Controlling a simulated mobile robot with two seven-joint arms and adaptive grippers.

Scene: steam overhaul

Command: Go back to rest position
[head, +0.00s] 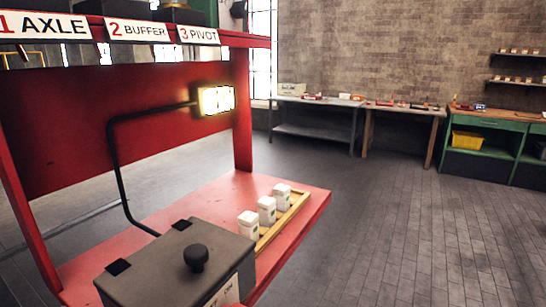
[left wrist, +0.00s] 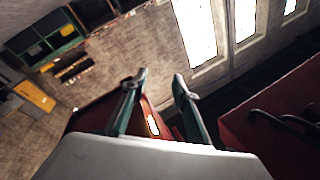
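My left gripper (left wrist: 159,77) shows in the left wrist view as two dark green fingers with a clear gap between them. It is open, and nothing is held between the fingertips. Windows and a brick wall lie beyond it, tilted in this view. Neither gripper shows in the head view, and my right gripper is in no view.
A red stand (head: 283,236) fills the left of the head view. On it are a grey box (head: 165,262) with a black knob, a lit lamp (head: 216,100) and white containers (head: 267,210) in a wooden rack. Benches (head: 400,108) line the back wall. The floor (head: 400,235) at right is clear.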

